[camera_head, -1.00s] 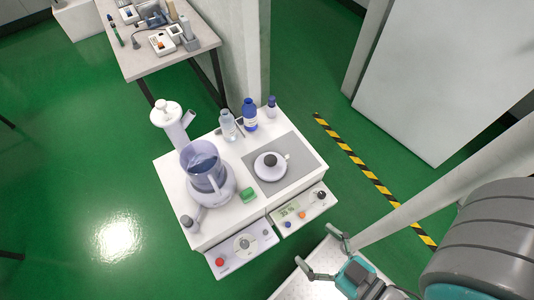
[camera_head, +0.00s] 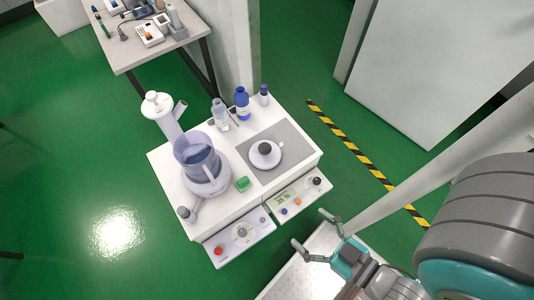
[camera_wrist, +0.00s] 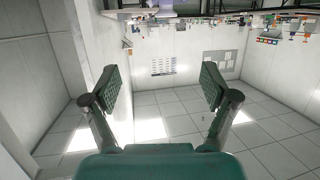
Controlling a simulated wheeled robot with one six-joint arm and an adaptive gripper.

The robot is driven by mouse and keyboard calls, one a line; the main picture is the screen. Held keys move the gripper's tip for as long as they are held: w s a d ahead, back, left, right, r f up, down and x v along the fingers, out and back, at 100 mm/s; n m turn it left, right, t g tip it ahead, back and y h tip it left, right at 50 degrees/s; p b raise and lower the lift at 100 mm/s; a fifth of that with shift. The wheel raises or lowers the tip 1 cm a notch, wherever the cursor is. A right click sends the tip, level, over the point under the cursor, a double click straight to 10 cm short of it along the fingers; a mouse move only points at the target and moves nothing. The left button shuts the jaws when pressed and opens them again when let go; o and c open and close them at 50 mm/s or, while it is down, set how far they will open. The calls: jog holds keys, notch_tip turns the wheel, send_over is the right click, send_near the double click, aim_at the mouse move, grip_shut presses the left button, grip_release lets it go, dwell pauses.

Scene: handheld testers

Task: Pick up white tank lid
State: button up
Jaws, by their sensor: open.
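The white tank lid (camera_head: 266,157), a round disc with a black knob on top, lies on a grey mat (camera_head: 290,141) on the white cabinet. A clear tank (camera_head: 197,155) with a white base stands open-topped to the left of the lid. My gripper (camera_head: 315,229) is open and empty, in front and to the right of the cabinet, well apart from the lid. In the wrist view my gripper (camera_wrist: 166,90) shows two spread fingers with nothing between them, facing a wall and floor; the lid is not in that view.
Bottles, one clear (camera_head: 221,114) and one blue (camera_head: 242,103), stand behind the lid. A green block (camera_head: 242,184) lies in front of it. Control panels (camera_head: 240,240) jut from the cabinet's front. A pale post (camera_head: 385,203) rises beside my arm. A workbench (camera_head: 150,55) stands behind.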

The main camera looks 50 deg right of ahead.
jog(key=w+d+f+m+g, duration=0.1)
jog(key=w+f+g, duration=0.1)
jog(key=w+f, duration=0.6)
jog(key=m+g+h, duration=0.4)
jog(key=m+g, duration=0.4)
jog(key=g, duration=0.1)
send_near(265, 150)
jog(key=f, duration=0.2)
jog(key=x, duration=1)
jog(key=shift+w+d+r, duration=0.1)
jog(key=shift+w+d, duration=0.2)
jog(key=shift+w, duration=0.1)
jog(key=c, duration=1.3)
